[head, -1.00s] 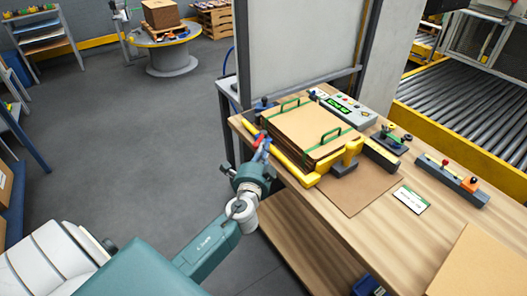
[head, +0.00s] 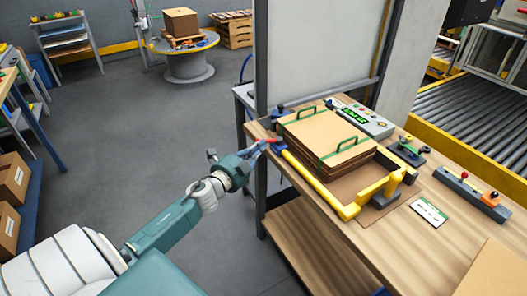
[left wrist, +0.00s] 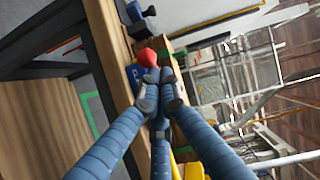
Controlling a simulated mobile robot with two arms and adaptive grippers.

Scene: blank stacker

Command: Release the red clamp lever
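The red clamp lever (head: 268,142) is at the left edge of the workbench, beside the strapped stack of brown sheets (head: 323,133). My left gripper (head: 252,152) reaches it from the left. In the left wrist view the lever's round red knob (left wrist: 148,57) shows just past my left fingertips (left wrist: 160,92). The blue fingers are drawn together there; the lever's shaft between them is hidden. The yellow clamp frame (head: 315,182) runs along the left and front of the stack, with a gap to it at the front corner. My right gripper is not in view.
A grey control box (head: 362,119) with a green display stands behind the stack. A switch bar (head: 470,194) and a label card (head: 429,212) lie to the right. An upright grey panel (head: 322,50) stands behind the bench's left end. Open floor lies left.

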